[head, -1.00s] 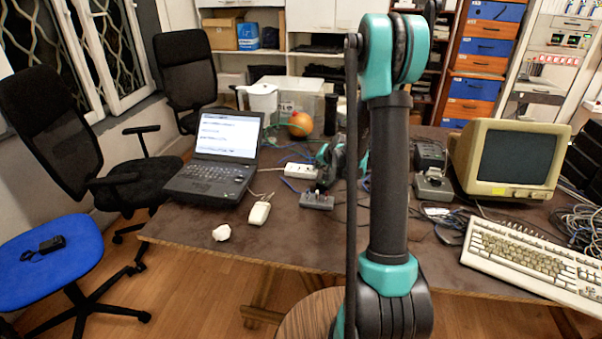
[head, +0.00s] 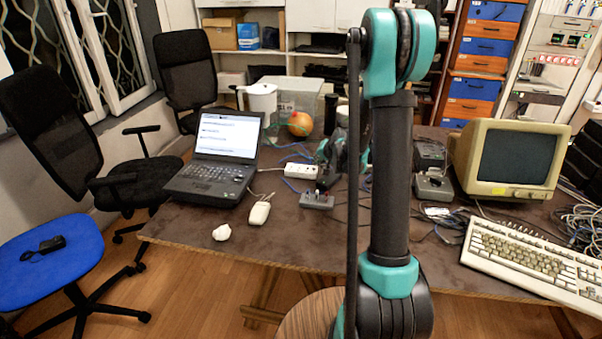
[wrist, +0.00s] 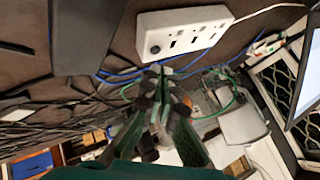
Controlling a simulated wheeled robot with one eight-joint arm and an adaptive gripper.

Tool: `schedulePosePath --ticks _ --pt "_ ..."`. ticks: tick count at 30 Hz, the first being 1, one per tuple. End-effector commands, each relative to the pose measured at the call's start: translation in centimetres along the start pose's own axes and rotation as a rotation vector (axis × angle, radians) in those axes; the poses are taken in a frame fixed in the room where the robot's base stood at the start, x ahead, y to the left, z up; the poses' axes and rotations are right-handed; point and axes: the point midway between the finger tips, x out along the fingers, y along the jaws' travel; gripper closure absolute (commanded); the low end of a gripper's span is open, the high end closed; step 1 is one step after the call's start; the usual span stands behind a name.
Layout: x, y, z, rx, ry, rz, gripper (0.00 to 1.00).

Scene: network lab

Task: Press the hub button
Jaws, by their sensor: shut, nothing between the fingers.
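The hub is a white box with several sockets; it lies on the dark table near its middle in the head view (head: 301,171) and at the top of the wrist view (wrist: 205,31). Its button (wrist: 155,49) is a small dark round spot near the hub's left end in the wrist view. My gripper (wrist: 160,76) is shut and empty, with its tips just below the button in the wrist picture. I cannot tell the height gap, but I see no contact. In the head view my arm partly hides the area right of the hub.
An open laptop (head: 213,150) stands left of the hub. A grey adapter (head: 317,201) lies in front of it, and a white mouse (head: 259,213) nearer the edge. Blue cables run beside the hub. An orange ball (head: 300,124) and white jug (head: 262,100) stand behind.

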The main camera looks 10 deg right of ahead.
Motion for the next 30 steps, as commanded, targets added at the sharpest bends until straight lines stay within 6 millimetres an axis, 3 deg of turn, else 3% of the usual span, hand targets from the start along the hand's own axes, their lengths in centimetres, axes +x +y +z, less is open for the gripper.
schedulePosePath --ticks 15,25,30 --pt "-3.2 -2.3 -2.3 0.0 0.0 0.0 1.0" --pt "-3.5 -2.5 -2.5 0.0 0.0 0.0 1.0" --pt "-3.7 -2.8 -2.2 -0.049 -0.021 0.01 0.8"
